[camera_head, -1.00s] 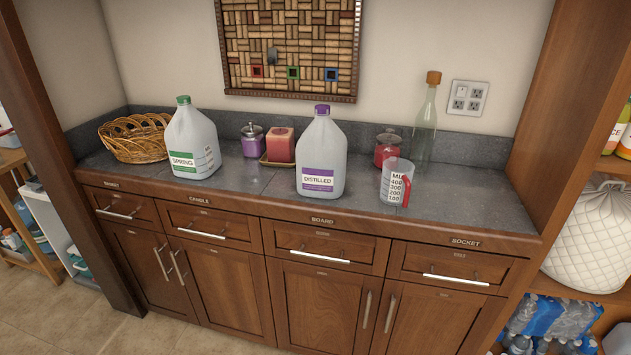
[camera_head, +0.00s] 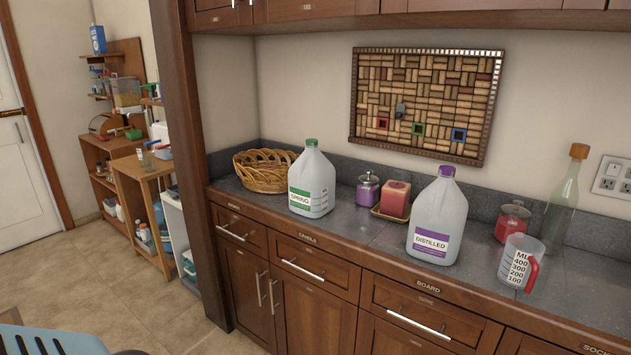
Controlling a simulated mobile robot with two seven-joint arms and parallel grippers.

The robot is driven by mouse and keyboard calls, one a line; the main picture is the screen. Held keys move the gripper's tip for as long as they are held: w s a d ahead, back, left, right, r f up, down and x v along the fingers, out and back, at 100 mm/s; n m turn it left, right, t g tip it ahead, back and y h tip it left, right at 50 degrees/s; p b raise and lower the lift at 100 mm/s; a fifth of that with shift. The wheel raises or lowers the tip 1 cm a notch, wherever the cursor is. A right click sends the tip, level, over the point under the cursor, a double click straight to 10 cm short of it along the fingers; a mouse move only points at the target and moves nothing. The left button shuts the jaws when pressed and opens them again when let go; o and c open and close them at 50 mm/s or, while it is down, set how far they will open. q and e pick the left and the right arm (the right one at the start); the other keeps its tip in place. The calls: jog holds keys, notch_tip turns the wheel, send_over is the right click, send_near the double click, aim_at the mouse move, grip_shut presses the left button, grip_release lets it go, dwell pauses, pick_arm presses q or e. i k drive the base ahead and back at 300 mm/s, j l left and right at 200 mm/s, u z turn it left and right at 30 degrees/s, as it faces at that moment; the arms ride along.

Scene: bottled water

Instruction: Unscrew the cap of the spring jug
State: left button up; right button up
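The spring jug (camera_head: 313,187) stands upright on the counter, left of centre. It is a whitish plastic jug with a green "SPRING" label. Its green cap (camera_head: 311,142) sits on the neck. Neither of my grippers shows in the view, so I cannot see their state or where they are relative to the jug.
The distilled jug (camera_head: 438,215) with a purple cap stands to the right on the dark counter (camera_head: 347,225). A wicker basket (camera_head: 264,171) is close on the left. A purple jar (camera_head: 368,191), red candle (camera_head: 395,199) and measuring cup (camera_head: 518,262) stand nearby. A wooden post (camera_head: 193,160) bounds the left end.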

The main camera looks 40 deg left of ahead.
aim_at(312, 177)
jog(key=i+j, duration=0.1)
jog(key=j, duration=0.45)
jog(key=i+j, duration=0.1)
jog(key=j, duration=0.4)
jog(key=i+j, duration=0.1)
jog(key=j, duration=0.45)
jog(key=i+j, duration=0.1)
jog(key=j, duration=0.45)
jog(key=i+j, duration=0.1)
jog(key=j, duration=0.45)
